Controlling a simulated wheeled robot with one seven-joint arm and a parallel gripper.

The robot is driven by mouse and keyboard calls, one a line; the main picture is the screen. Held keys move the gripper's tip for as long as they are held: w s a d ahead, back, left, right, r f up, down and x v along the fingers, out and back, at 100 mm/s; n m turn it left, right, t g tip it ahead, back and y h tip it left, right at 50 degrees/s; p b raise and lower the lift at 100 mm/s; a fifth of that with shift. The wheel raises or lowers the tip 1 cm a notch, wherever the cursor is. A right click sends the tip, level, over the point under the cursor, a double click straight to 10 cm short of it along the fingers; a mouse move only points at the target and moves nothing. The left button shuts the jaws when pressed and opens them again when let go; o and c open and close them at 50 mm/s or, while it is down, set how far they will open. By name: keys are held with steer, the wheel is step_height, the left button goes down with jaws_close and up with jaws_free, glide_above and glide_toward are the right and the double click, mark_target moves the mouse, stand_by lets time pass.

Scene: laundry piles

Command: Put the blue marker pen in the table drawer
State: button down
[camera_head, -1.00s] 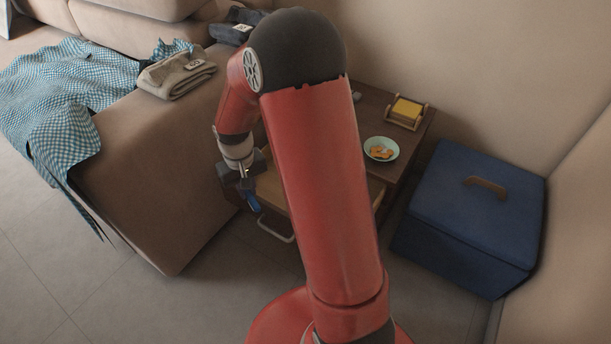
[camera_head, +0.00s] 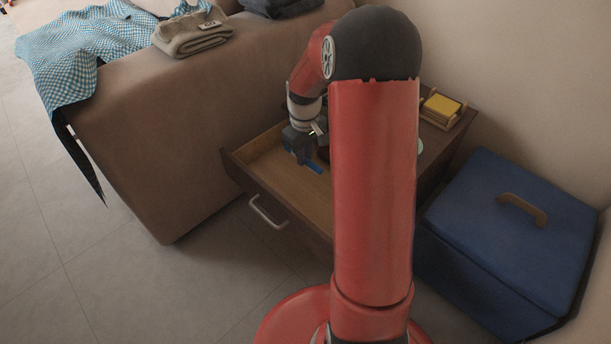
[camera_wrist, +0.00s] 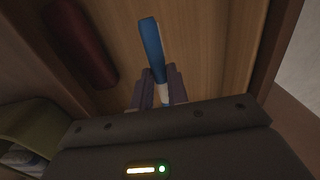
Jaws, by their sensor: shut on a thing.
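The blue marker pen (camera_wrist: 152,45) is held between the fingers of my gripper (camera_wrist: 158,88), which is shut on it. In the head view the blue pen (camera_head: 315,168) shows below my gripper (camera_head: 303,160), over the open table drawer (camera_head: 290,195). The drawer is pulled out from the wooden table, and its light wooden floor (camera_wrist: 195,50) lies under the pen in the wrist view. I cannot tell whether the pen touches the floor. My arm hides the right part of the drawer.
A yellow block in a wooden holder (camera_head: 442,105) stands on the table. A blue lidded box (camera_head: 515,225) is at the right, and a sofa (camera_head: 165,130) with folded clothes (camera_head: 190,35) at the left.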

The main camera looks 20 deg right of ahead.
mark_target(304, 180)
step_height(304, 180, down, 7)
steer(key=shift+f+b, duration=0.2)
steer(key=shift+b, duration=0.45)
steer(key=shift+f, duration=0.1)
steer(key=c, duration=1.4)
jaws_free()
steer(key=shift+o, duration=0.2)
step_height(304, 180, up, 12)
steer(key=shift+f+p, duration=0.1)
steer(key=shift+p, duration=1.15)
steer(key=s+a+r+t, duration=0.1)
steer(key=s+a+r, duration=0.35)
steer(key=r, duration=0.35)
steer(key=s+a+r+m+t, duration=0.2)
steer(key=s+a+r, duration=0.1)
steer(key=s, duration=0.6)
steer(key=s+a+r+m+t, duration=0.2)
steer(key=s+a+r, duration=0.2)
steer(key=s, duration=0.6)
steer(key=shift+s+r+t, duration=0.2)
steer(key=shift+s+t, duration=0.05)
steer(key=shift+t, duration=0.05)
